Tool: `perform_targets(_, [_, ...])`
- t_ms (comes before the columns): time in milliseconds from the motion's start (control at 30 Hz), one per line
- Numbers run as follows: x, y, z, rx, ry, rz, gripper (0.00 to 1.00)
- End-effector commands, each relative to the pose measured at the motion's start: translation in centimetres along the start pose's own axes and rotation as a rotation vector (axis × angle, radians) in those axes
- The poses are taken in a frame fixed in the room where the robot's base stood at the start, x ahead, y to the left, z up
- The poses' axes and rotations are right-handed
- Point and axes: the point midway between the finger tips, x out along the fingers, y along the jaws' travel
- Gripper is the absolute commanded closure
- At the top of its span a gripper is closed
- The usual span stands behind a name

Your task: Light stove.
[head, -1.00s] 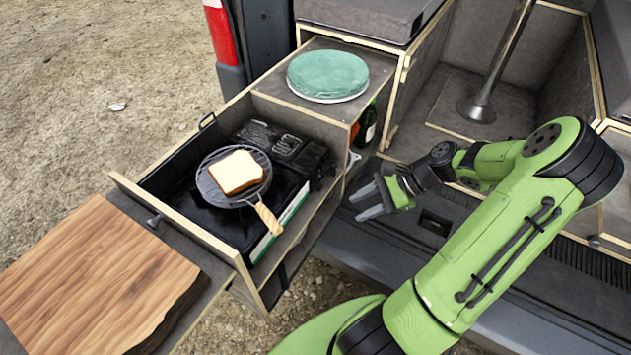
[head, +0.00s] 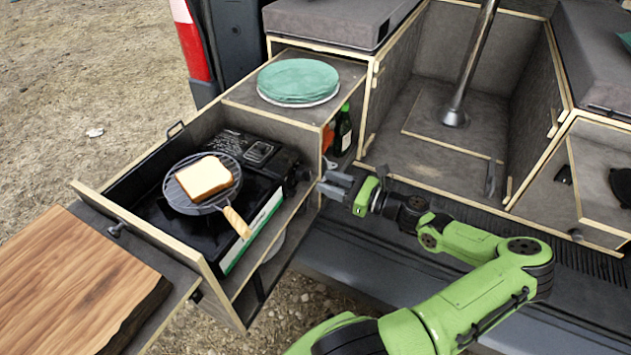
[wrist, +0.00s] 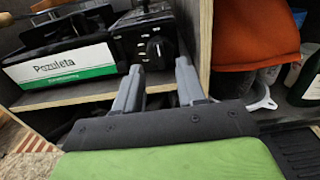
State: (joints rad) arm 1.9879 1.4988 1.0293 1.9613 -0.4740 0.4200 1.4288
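The black camping stove (head: 150,205) sits in the pulled-out drawer. A round grill pan (head: 185,207) with a wooden handle rests on it and holds a slice of bread (head: 204,178). In the wrist view the stove's black control knob (wrist: 156,47) shows on its front face, right of the white and green "Pazoleta" label (wrist: 62,68). My gripper (head: 328,184) is just right of the stove's knob end. Its two grey fingers are apart and empty in the wrist view (wrist: 160,80), with the knob ahead between them. No contact with the knob is visible. I see no flame.
A wooden board (head: 75,275) lies at the left. Green plates (head: 298,82) sit on the cabinet top. Bottles (head: 343,130) and an orange cloth (wrist: 255,30) are in the compartment right of the stove, beyond a wooden divider (wrist: 205,45).

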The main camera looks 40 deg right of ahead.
Motion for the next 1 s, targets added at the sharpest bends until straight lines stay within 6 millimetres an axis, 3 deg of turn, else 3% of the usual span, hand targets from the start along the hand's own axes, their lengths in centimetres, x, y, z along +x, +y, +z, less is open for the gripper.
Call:
perform_targets(100, [2.5, 0.1, -0.2, -0.001, -0.001, 0.004, 0.61])
perform_targets(200, [3.8, 0.1, -0.2, 0.000, -0.001, 0.003, 0.61])
perform_targets(533, [4.5, 0.0, 0.0, 0.000, 0.001, -0.001, 0.61])
perform_targets(800, [4.4, 0.0, 0.0, 0.000, 0.001, 0.000, 1.00])
perform_targets(1000, [4.4, 0.0, 0.0, -0.003, 0.001, 0.000, 1.00])
